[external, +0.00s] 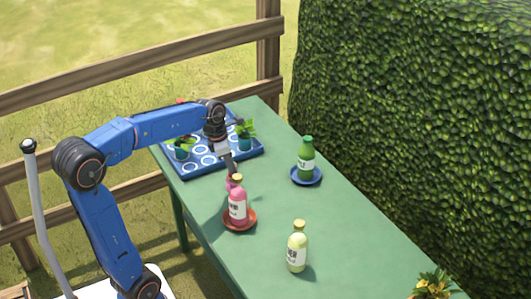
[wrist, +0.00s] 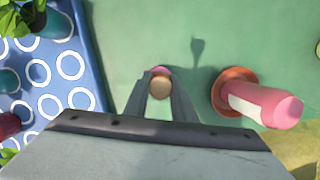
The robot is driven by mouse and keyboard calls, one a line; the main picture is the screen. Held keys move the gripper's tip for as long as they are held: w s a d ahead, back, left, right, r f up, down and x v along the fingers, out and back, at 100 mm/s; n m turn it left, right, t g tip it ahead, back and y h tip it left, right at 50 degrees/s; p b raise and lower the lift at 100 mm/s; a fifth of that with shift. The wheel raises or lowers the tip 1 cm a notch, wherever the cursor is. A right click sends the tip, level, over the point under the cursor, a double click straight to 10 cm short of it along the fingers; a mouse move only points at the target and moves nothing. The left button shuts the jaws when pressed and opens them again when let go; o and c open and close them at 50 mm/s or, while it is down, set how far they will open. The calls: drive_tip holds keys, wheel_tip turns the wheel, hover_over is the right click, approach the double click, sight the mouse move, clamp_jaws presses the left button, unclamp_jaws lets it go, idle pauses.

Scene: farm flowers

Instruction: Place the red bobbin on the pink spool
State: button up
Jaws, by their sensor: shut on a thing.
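My gripper (external: 230,172) reaches down over the table beside the top of a pink bottle (external: 238,208). In the wrist view its fingers (wrist: 160,84) are shut on a small round thing (wrist: 160,88) with a tan face and a pink edge. Its lower part is hidden, and I cannot tell whether it is a bobbin or spool. The pink bottle, with a white label, stands upright on a red saucer (external: 225,225); both also show right of the fingers in the wrist view, bottle (wrist: 268,104) and saucer (wrist: 222,80). I recognise no separate red bobbin or pink spool.
A blue tray (external: 190,174) with white rings and potted plants lies at the far left of the green table (external: 330,225). A green bottle (external: 306,160) stands on a blue saucer (external: 317,180). A pale yellow bottle (external: 297,250) stands nearer. Free table lies between.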

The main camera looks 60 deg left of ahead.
drive_tip(key=shift+f, duration=0.3)
drive_tip(key=o, duration=1)
drive_tip(key=shift+r, duration=0.1)
drive_tip(key=d+v, duration=0.1)
drive_tip(key=v, duration=1.1)
drive_tip(key=s+d+f+m, duration=0.4)
drive_tip(key=s+f+m, duration=0.2)
drive_tip(key=m, duration=0.4)
drive_tip(key=s+d+f+m+t, duration=0.1)
drive_tip(key=s+d+f+m, duration=0.3)
drive_tip(key=m, duration=0.7)
drive_tip(key=s+d+f+m+t, duration=0.1)
drive_tip(key=s+d+f+m, duration=0.3)
drive_tip(key=s+f+m, duration=0.5)
drive_tip(key=shift+s+d+m+y, duration=0.15)
drive_tip(key=shift+s+m+y, duration=0.25)
drive_tip(key=shift+s+m, duration=0.7)
